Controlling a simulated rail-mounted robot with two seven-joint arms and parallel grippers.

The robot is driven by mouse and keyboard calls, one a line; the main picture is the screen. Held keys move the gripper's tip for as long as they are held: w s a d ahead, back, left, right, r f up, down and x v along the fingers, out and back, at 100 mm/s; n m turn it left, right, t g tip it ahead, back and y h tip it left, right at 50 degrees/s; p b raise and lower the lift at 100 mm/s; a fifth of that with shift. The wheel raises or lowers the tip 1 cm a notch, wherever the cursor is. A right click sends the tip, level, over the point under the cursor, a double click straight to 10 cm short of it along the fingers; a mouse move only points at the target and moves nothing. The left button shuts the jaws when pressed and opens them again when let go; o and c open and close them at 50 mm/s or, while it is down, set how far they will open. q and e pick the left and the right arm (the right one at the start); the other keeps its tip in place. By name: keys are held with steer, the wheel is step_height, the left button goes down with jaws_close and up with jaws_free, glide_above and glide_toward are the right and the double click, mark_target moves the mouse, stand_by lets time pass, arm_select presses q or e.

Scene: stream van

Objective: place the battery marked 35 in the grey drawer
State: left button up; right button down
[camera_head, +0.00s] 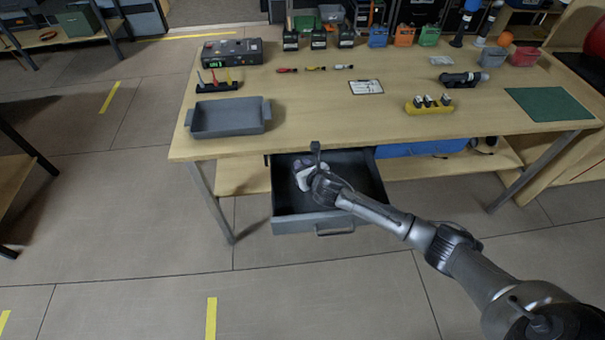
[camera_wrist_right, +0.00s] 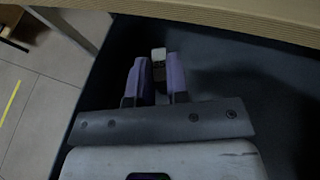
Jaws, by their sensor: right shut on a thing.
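The grey drawer (camera_head: 292,226) is pulled out under the front of the workbench, with its dark inside showing. My right gripper (camera_head: 302,177) points down over the left part of the drawer. In the right wrist view, its two fingers (camera_wrist_right: 157,72) are shut on a small battery (camera_wrist_right: 158,54) with a pale end and a darker body. The drawer's dark inside (camera_wrist_right: 225,75) lies behind and around the fingers. I cannot read any mark on the battery, and in the head view the hand hides it. I cannot tell whether it touches the drawer floor. My left gripper is not in view.
The workbench (camera_head: 320,120) edge is close above the drawer. On it are a grey tray (camera_head: 228,117), a yellow rack (camera_head: 430,109) holding several pale-topped pieces, a clipboard (camera_head: 366,87), a drill (camera_head: 463,79) and a green mat (camera_head: 550,104). A blue container (camera_head: 420,149) sits below, right of the drawer.

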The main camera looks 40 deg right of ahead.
step_height(320, 180, down, 3)
steer(key=shift+a+f+b, duration=0.1)
steer(key=shift+b, duration=0.5)
steer(key=c, duration=1.1)
jaws_free()
